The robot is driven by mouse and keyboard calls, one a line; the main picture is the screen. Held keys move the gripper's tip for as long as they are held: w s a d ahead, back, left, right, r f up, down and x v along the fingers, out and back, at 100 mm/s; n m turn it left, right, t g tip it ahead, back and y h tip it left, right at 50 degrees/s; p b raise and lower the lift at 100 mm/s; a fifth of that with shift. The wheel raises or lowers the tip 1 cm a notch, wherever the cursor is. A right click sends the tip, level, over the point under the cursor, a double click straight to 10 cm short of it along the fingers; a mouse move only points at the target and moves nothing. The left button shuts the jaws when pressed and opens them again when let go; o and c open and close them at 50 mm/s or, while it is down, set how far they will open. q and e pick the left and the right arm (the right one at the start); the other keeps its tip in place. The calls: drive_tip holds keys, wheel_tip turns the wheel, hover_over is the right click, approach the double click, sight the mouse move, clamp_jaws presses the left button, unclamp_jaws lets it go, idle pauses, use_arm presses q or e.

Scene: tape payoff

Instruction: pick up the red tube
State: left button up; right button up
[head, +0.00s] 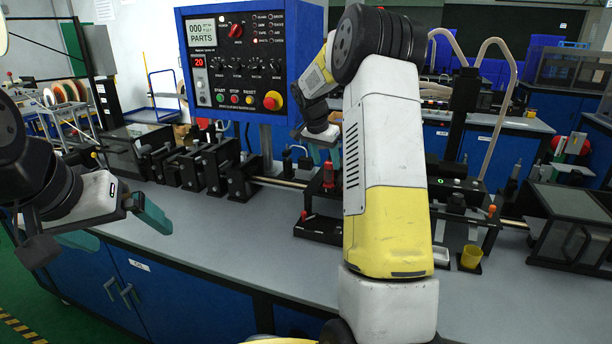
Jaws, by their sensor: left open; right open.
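A small red tube (328,176) stands upright at the black fixture on the grey bench, left of my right forearm. My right gripper (325,156) points down just above the tube, its teal fingers apart. I cannot tell whether the fingertips reach the tube's top. My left gripper (116,227) is at the far left, over the bench's front edge, with its teal fingers spread and nothing between them. My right forearm hides part of the bench and fixture to the right of the tube.
A blue control panel (249,60) stands behind the bench. Black machine blocks (205,168) line the bench's left back. The bench top (230,235) is clear at front left.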

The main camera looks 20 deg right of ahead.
sight(329, 172)
drive_tip(key=x, duration=0.5)
drive_tip(key=shift+d+f, duration=0.15)
drive_tip(key=shift+f, duration=0.2)
clamp_jaws()
